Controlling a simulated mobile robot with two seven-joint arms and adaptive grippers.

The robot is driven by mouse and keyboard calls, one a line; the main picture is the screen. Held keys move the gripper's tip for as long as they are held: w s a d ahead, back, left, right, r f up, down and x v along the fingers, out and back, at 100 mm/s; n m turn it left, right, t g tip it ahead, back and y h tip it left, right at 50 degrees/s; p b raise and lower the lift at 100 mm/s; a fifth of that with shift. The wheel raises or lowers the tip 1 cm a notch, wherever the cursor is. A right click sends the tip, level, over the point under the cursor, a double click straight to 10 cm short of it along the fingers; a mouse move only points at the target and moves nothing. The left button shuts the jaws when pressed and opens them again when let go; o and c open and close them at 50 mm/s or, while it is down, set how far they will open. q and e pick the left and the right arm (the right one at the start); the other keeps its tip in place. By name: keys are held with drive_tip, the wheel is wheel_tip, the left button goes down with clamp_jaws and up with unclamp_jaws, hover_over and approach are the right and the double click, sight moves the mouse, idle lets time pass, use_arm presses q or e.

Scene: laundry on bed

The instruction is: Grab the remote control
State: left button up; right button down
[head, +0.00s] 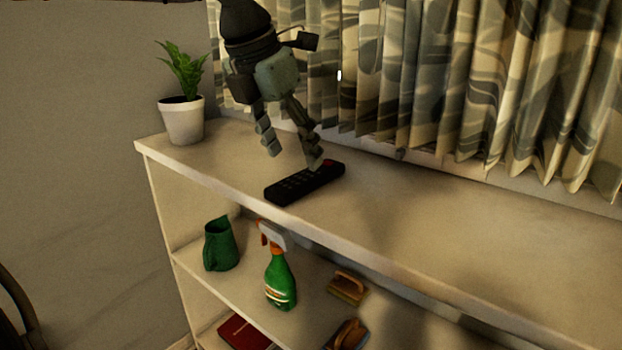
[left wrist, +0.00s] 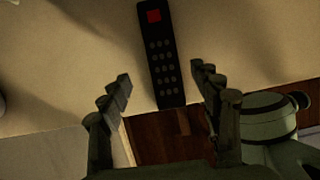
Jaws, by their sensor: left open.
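The remote control (head: 303,184) is black with a red button and lies flat on the top of the shelf unit, close to its front edge. It also shows in the left wrist view (left wrist: 160,58), upright in the picture with its lower end between the fingertips. My left gripper (head: 291,160) is open and empty, pointing down over the remote. In the left wrist view its two fingers (left wrist: 162,80) stand on either side of the remote's lower part. I cannot tell whether a finger touches it. My right gripper is in neither view.
A potted plant (head: 183,118) stands at the left end of the shelf top. Patterned curtains (head: 430,80) hang behind it. The shelf top (head: 450,225) is bare to the right. Below are a green pitcher (head: 220,245), a spray bottle (head: 279,278) and brushes (head: 347,287).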

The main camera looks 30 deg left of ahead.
sight(307, 174)
use_arm(q)
drive_tip(key=x, duration=0.5)
drive_tip(key=shift+w+d+r, duration=0.1)
drive_tip(key=shift+w+d, duration=0.2)
drive_tip(key=shift+w, duration=0.1)
drive_tip(key=shift+c, duration=0.6)
drive_tip(key=c, duration=1.2)
drive_tip(key=shift+r, duration=0.1)
